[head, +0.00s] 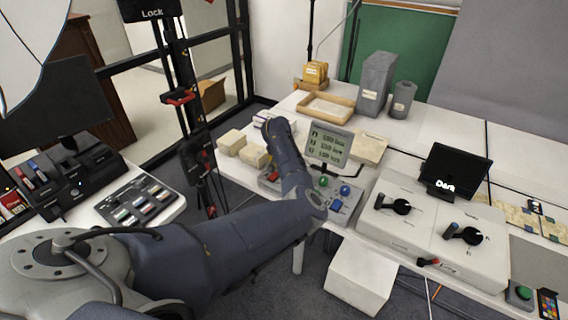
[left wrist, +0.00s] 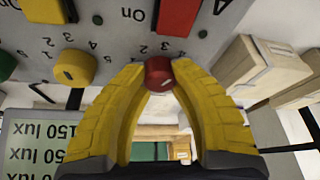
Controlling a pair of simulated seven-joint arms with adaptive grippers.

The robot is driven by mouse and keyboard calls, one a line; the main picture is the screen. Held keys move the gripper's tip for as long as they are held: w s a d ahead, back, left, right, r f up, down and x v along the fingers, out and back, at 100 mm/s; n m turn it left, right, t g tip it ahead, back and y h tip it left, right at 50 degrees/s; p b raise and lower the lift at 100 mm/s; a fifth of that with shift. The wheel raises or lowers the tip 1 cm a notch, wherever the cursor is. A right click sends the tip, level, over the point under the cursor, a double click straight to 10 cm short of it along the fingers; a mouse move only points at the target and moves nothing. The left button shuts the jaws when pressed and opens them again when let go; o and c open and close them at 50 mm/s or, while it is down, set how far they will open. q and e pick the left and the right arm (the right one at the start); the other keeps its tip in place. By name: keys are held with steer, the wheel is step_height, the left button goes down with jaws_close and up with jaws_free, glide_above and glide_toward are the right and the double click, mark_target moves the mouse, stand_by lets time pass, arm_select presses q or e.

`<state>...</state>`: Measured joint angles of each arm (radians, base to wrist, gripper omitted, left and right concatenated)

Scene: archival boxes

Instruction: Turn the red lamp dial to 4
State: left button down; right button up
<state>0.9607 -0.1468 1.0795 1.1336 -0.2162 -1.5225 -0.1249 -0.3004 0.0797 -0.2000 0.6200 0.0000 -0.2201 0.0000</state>
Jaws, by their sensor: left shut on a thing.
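The red lamp dial (left wrist: 158,76) is on the grey control panel (left wrist: 120,38), which appears upside down in the left wrist view. The yellow fingers of my left gripper (left wrist: 160,70) are shut on the dial from both sides. Numbers 2, 3 and 4 show by it; its exact setting is unclear. A yellow dial (left wrist: 74,67) and part of a green dial (left wrist: 5,65) sit in the same row. In the head view my left arm covers part of the panel (head: 262,186) and the gripper is hidden. My right gripper is not in view.
A display (head: 328,146) with three lux readings stands behind the panel; it also shows in the left wrist view (left wrist: 35,145). Pale boxes (head: 232,142) lie left of the panel. A white unit with black knobs (head: 430,225) stands to the right.

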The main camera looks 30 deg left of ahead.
arm_select(q)
steer(key=shift+w+a+r+m+h, duration=0.15)
steer(key=shift+m+h, duration=0.25)
steer(key=shift+m, duration=0.6)
steer(key=c, duration=1.1)
jaws_free()
steer(key=shift+o, duration=0.2)
steer(key=v, duration=1.2)
steer(key=shift+s, duration=0.2)
steer(key=shift+f, duration=0.25)
